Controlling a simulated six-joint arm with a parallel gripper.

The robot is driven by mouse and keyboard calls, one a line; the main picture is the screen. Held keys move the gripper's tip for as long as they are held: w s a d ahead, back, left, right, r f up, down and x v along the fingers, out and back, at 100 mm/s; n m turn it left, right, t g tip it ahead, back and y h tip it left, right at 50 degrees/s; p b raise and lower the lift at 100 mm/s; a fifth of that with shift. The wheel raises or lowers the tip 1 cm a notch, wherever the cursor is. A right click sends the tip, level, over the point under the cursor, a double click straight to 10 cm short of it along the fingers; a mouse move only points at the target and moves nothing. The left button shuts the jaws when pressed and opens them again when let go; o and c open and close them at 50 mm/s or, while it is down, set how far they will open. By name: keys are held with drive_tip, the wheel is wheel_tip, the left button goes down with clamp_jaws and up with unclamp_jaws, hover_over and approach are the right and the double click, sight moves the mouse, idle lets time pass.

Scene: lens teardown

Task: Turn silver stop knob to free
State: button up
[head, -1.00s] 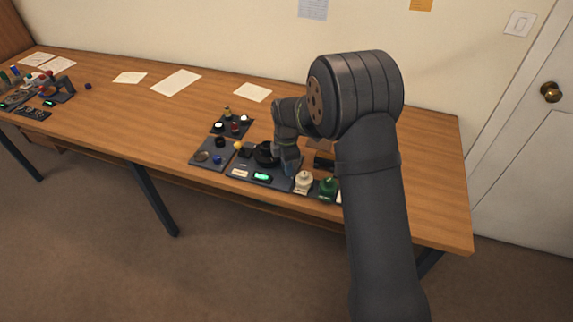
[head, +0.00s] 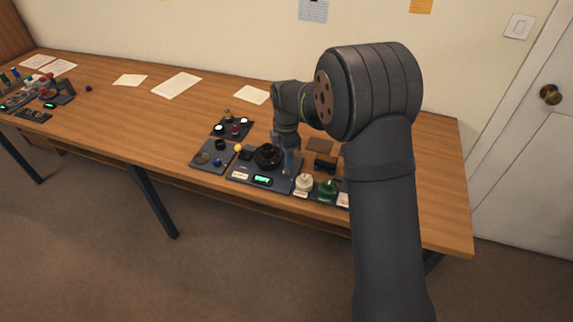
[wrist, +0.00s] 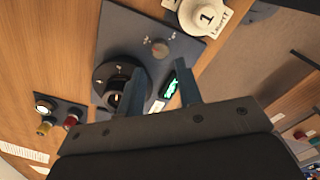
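The silver stop knob (wrist: 160,48) is a small round knob with a reddish mark, on the dark panel (wrist: 125,30) in the wrist view. Printed marks surround it, too small to read. In the wrist view my gripper (wrist: 160,78) is open, its two fingers apart with nothing between them. The knob shows beyond the fingertips, roughly centred between them and apart from them. In the head view my gripper (head: 283,152) is over the back right of the panel, partly hidden by my arm. I cannot make out the knob clearly there.
A black round lens part (wrist: 112,80) stands beside the left finger, and a green-lit display (wrist: 169,87) beside the right. A cream knob marked 1 (wrist: 205,15) and a green knob (head: 328,187) stand to the panel's right.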

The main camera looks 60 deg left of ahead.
sight(286, 170)
wheel_tip(286, 170, up, 12)
drive_tip(key=shift+f, duration=0.2)
drive_tip(key=o, duration=0.3)
wheel_tip(286, 170, down, 18)
drive_tip(key=m, duration=1.2)
drive_tip(key=shift+a, duration=0.1)
